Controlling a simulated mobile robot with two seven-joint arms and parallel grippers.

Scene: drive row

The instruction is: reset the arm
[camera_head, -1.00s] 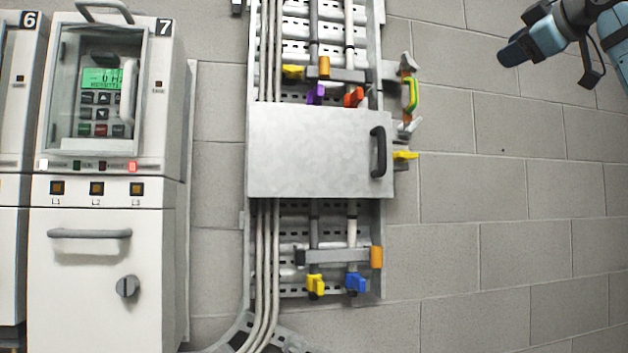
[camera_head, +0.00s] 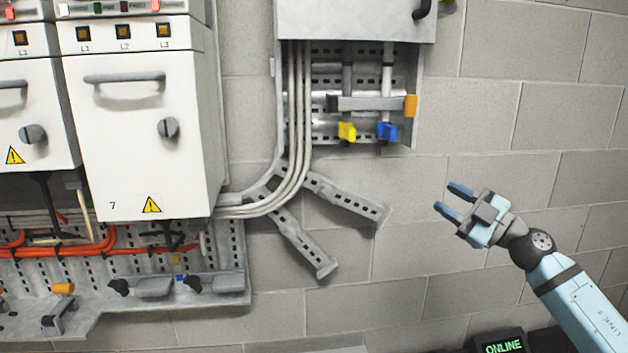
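My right gripper (camera_head: 453,201) is at the right of the head view, in front of the grey block wall. Its two blue fingers are spread apart with nothing between them. The gripper points up and left, and its light blue arm (camera_head: 578,299) comes in from the lower right. It is apart from the wall fittings and the cabinets. My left gripper and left arm are not in the view.
White drive cabinet 7 (camera_head: 137,120) stands at the left. A metal cable tray with a yellow clip (camera_head: 346,131) and a blue clip (camera_head: 387,131) is mid-wall. Slotted brackets (camera_head: 345,197) stick out below it. A display reading ONLINE (camera_head: 503,346) is at the bottom. The right wall (camera_head: 560,110) is bare.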

